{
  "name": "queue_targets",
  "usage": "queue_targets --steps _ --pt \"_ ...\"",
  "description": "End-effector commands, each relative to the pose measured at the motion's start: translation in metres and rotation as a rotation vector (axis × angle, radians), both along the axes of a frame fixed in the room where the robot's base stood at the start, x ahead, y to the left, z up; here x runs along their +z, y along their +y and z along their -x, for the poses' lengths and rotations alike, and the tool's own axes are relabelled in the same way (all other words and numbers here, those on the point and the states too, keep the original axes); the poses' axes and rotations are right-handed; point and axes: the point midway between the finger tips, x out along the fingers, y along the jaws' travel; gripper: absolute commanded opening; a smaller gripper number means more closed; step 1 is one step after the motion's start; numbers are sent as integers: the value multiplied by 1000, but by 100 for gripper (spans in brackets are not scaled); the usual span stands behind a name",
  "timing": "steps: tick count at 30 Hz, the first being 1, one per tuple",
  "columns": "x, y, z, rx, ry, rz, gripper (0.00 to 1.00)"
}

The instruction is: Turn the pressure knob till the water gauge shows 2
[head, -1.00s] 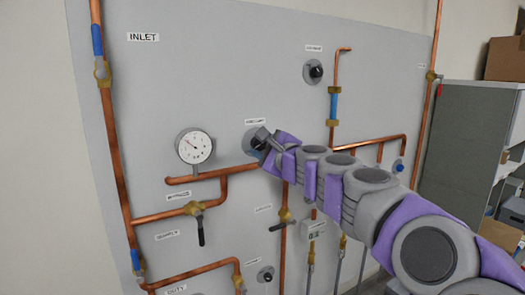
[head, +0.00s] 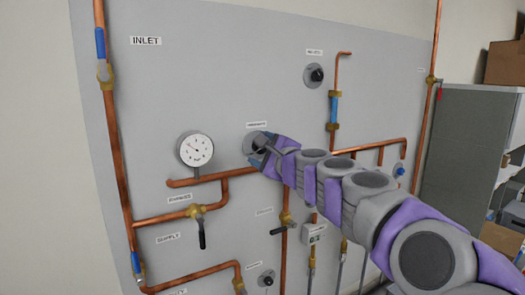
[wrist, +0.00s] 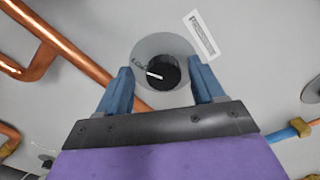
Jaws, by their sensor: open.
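The pressure knob (wrist: 158,72) is black with a white pointer line, on a round grey plate (wrist: 150,48) on the panel. In the wrist view my gripper (wrist: 165,80) is open, with one blue finger on each side of the knob; whether they touch it I cannot tell. In the head view my gripper (head: 262,150) is at the knob's plate (head: 254,141) and hides most of the knob. The water gauge (head: 196,149) is a white round dial left of the gripper. Its needle is visible, but its numbers are too small to read.
Copper pipes (head: 180,212) run along the panel (head: 230,80) below and beside the gauge. A valve with a black handle (head: 201,232) is below the gauge. Another black knob (head: 317,75) is up to the right. A grey cabinet (head: 465,140) stands at the right.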

Motion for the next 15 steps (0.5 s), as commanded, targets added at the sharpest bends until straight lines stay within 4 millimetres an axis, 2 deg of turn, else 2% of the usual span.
queue_targets --steps 8,15 --pt "1 -2 2 -2 -1 -2 67" --pt "3 -18 23 -2 -4 -6 67"
